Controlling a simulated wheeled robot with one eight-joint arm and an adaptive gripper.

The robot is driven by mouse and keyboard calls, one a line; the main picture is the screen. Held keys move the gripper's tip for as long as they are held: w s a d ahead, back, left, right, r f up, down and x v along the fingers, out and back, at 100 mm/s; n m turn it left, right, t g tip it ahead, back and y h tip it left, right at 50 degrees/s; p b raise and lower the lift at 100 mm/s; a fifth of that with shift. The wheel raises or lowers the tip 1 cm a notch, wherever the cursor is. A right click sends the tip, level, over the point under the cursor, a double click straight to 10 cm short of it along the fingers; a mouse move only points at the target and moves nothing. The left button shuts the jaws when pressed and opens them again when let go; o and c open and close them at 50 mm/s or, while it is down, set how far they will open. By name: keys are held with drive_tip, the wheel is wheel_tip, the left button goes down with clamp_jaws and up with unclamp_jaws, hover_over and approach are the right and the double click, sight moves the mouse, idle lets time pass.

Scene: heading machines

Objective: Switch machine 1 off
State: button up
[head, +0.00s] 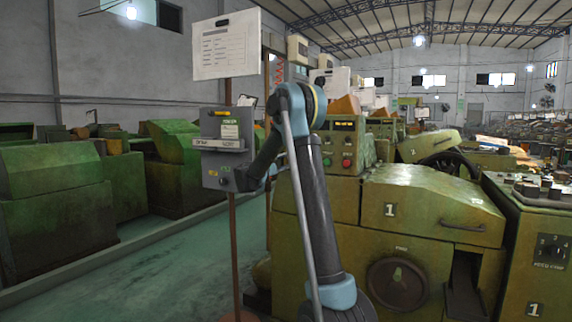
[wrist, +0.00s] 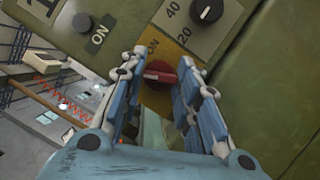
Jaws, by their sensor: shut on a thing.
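Machine 1 (head: 440,212) is the yellow-green machine right of my arm in the head view, with a white "1" plate on its front. The fingers hide part of the yellow plate, so any other mark there cannot be read. The gripper and this switch cannot be made out in the head view.
In the wrist view, a black knob (wrist: 207,10) marked 20 and 40 and another black knob (wrist: 82,22) marked "ON" are close by. In the head view, a grey box on a post (head: 212,165) stands by my arm. A green floor aisle (head: 150,260) lies clear at left.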

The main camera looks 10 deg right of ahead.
drive_tip(key=shift+f+n+t, duration=0.1)
drive_tip(key=shift+n+t, duration=0.5)
drive_tip(key=shift+n, duration=0.7)
drive_tip(key=shift+f+n+t, duration=0.1)
drive_tip(key=shift+n+t, duration=0.5)
drive_tip(key=shift+n, duration=0.7)
drive_tip(key=o, duration=1.1)
drive_tip(key=shift+c, duration=0.2)
drive_tip(key=v, duration=1.2)
drive_tip(key=shift+w+f, duration=0.1)
drive_tip(key=shift+f, duration=0.05)
